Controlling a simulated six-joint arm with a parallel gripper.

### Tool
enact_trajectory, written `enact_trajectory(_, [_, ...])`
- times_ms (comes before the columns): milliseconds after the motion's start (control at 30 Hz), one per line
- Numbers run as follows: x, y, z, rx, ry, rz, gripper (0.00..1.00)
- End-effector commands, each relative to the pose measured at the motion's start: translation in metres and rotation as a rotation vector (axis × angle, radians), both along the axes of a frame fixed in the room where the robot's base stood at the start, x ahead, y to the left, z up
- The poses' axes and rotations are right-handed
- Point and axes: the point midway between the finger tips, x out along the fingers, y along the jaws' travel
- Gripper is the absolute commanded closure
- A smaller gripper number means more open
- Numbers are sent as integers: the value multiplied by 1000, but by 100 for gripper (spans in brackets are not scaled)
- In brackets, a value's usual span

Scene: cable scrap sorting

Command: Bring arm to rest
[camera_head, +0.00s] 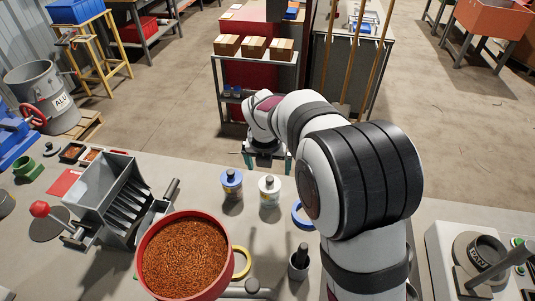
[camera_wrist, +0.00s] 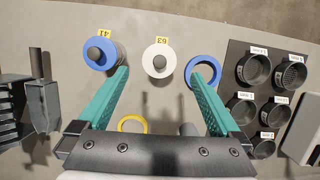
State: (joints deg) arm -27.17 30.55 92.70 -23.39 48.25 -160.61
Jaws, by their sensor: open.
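My white arm with black joint covers rises at the right of the head view and bends over the far edge of the bench. My gripper (camera_head: 266,160) is at that far edge, pointing down. In the wrist view my gripper (camera_wrist: 162,85) has its two teal fingers wide apart with nothing between them. Its fingertips lie over the bench, near the blue-topped bottle (camera_wrist: 101,55) and a blue ring (camera_wrist: 203,72). Whether they touch anything cannot be told, but no object is held.
A white bottle (camera_head: 269,190) stands on the bench (camera_head: 330,178) beside the blue-topped one. A red bowl of copper granules (camera_head: 225,262), a grey slotted hopper (camera_head: 105,190) and a yellow ring (camera_head: 241,262) are nearer. A dark rack of round sieves (camera_wrist: 235,105) is at the right in the wrist view.

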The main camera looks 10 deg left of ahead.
Motion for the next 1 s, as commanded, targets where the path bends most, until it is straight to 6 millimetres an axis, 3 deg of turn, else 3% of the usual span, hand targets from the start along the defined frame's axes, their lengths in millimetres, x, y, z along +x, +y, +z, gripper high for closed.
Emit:
enact_trajectory(100, [-11, 0, 36, 3, -4, 1, 0])
enact_trajectory(200, [-17, 0, 58, 2, -3, 1, 0])
enact_trajectory(333, [-23, -1, 73, 1, 0, -1, 0])
enact_trajectory(567, [-29, -8, 80, 21, 9, -72, 0])
enact_trajectory(667, [-55, -44, 89, 122, 52, -457, 0])
enact_trajectory(800, [-132, -112, 97, 333, 144, -1424, 0])
enact_trajectory(900, [-195, -144, 93, 442, 189, -2149, 0])
enact_trajectory(1000, [-252, -160, 82, 491, 206, -2798, 0])
